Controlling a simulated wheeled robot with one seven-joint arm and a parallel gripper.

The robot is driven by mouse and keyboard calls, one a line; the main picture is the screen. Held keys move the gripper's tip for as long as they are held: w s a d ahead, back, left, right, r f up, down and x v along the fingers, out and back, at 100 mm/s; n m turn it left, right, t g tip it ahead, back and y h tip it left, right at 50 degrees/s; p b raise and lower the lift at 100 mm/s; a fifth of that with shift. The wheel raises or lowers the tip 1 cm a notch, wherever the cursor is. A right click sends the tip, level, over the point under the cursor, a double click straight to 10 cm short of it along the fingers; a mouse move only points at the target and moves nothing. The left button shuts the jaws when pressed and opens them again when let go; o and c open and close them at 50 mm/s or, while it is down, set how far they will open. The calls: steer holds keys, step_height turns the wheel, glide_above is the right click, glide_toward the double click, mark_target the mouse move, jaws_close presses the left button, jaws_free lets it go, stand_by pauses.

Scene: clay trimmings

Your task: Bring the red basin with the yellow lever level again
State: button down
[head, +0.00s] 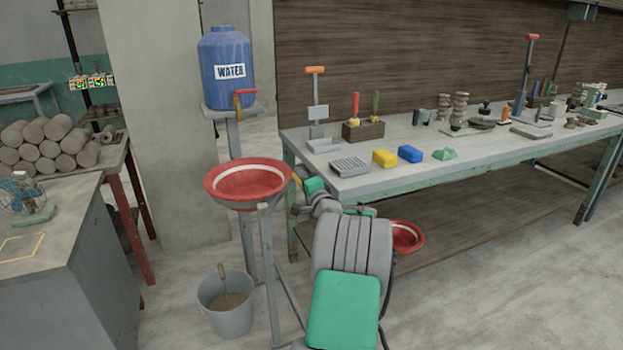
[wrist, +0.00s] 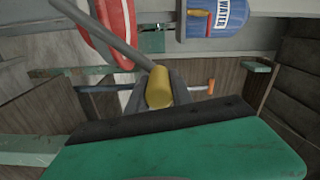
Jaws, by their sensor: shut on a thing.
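The red basin (head: 248,194) with a white inner band sits on a grey stand. Its rim looks slightly tilted in the head view, a little lower at the left. Part of the basin (wrist: 118,25) shows at the upper left of the wrist view. The yellow lever (wrist: 160,84) is a cylindrical grip on a grey rod that runs toward the basin. My gripper (wrist: 160,98) is shut on the yellow grip, which lies between its fingers. In the head view my gripper (head: 300,187) is at the basin's right side, and the lever is mostly hidden there.
A blue water tank (head: 226,68) with a red and yellow tap stands behind the basin. A grey bucket (head: 227,303) is on the floor below. The long workbench (head: 345,186) with tools is close on the right. Another red bowl (head: 404,236) is low behind my arm.

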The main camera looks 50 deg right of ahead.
steer(key=shift+w+a+f, duration=0.1)
steer(key=shift+a+f, duration=0.1)
steer(key=shift+f, duration=0.05)
steer(key=c, duration=1.3)
jaws_free()
steer(key=shift+w, duration=0.15)
steer(key=shift+c, duration=0.2)
steer(key=shift+o, duration=1.1)
steer(key=shift+s+d+r, duration=0.1)
steer(key=shift+s+d, duration=0.1)
steer(key=v, duration=0.8)
steer(key=shift+w, duration=0.1)
